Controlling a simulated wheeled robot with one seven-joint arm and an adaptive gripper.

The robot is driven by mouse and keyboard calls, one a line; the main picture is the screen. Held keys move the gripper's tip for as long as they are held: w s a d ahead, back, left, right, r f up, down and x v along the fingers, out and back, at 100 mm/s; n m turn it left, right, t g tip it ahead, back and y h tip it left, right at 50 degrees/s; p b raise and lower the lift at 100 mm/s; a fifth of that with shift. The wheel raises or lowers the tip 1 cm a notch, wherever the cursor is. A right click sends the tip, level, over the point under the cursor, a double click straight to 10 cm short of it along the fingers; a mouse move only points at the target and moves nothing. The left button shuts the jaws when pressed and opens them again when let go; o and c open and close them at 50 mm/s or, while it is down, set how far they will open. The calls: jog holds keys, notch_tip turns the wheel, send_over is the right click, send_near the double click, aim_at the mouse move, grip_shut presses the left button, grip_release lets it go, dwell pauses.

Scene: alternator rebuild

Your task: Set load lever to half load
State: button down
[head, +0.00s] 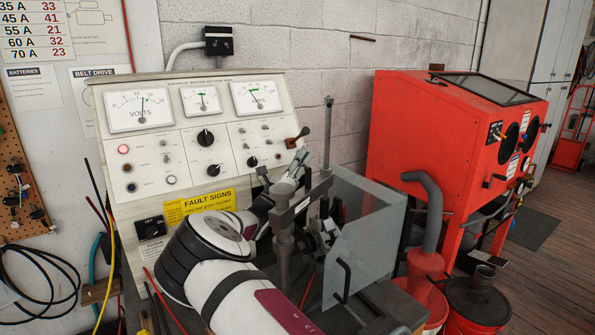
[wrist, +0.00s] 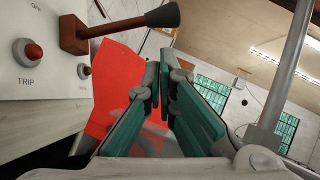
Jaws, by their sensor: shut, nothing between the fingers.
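The load lever shows in the head view (head: 298,138) at the right edge of the test bench panel, with a brown arm and dark knob. In the wrist view the lever (wrist: 118,30) is close, at the upper left, its arm pointing right and slightly up to the knob. In the head view my gripper (head: 302,160) is just below the lever, partly hidden by the dark post. Load markings beside the lever are not readable.
The bench panel (head: 190,140) carries meters, knobs and switches. In the wrist view a red TRIP button (wrist: 33,52) is left of the lever. A dark post-and-clamp fixture (head: 290,220) and a clear guard (head: 365,235) stand close to my arm. A red blast cabinet (head: 425,130) is at right.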

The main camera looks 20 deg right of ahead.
aim_at(299, 137)
jog(key=shift+w+d+r, duration=0.1)
jog(key=shift+w+r, duration=0.15)
jog(key=shift+r, duration=0.3)
jog(key=shift+w+r, duration=0.2)
jog(key=shift+r, duration=0.3)
jog(key=shift+w+r+n+t+y, duration=0.2)
jog(key=shift+r+n+t+y, duration=0.1)
jog(key=shift+r+n, duration=0.25)
